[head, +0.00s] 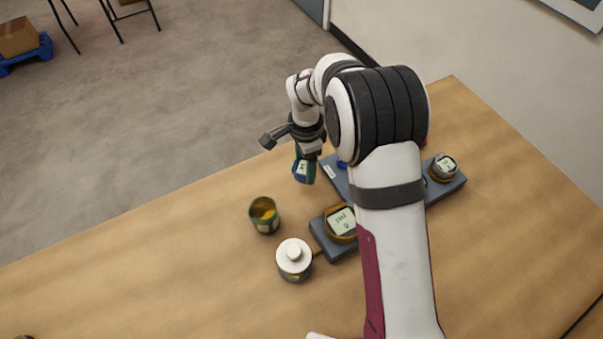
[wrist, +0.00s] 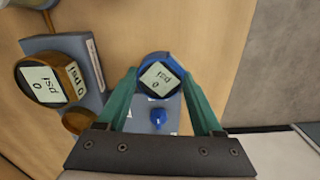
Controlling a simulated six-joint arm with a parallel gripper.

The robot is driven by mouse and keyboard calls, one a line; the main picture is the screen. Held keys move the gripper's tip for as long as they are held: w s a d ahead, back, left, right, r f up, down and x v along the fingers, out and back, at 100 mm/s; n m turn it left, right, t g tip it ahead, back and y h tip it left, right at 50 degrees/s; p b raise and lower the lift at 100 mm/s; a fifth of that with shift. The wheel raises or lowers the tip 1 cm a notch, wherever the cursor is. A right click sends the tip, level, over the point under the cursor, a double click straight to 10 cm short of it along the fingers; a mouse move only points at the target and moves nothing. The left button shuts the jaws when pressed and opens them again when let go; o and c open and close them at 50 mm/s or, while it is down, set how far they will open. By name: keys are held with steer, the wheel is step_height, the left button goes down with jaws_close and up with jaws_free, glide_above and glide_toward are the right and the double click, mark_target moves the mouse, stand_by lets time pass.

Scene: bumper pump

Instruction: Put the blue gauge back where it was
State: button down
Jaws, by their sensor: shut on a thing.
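The blue gauge (wrist: 160,76), with a pale psi display, is between the teal fingertips of my gripper (wrist: 162,90) in the wrist view. My gripper is shut on it. In the head view the blue gauge (head: 304,170) hangs at the gripper, left of a grey base (head: 333,178). A blue knob (wrist: 157,119) stands on a grey base that shows between the fingers in the wrist view; the knob also shows in part in the head view (head: 341,163). The gauge's height above the table is hard to tell. My arm hides much of the bases.
An orange gauge (head: 341,221) sits on a nearer grey base (head: 322,238). Another gauge (head: 444,167) stands on a base at the right. An open green can (head: 264,214) and a white-capped jar (head: 294,258) stand left. The table (head: 170,235) is clear further left.

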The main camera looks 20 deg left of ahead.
mark_target(301, 175)
steer(key=shift+a+f, duration=0.25)
steer(key=shift+f, duration=0.9)
steer(key=shift+a+f, duration=0.2)
steer(key=shift+f, duration=0.9)
steer(key=shift+f, duration=0.1)
steer(key=shift+c, duration=0.2)
jaws_free()
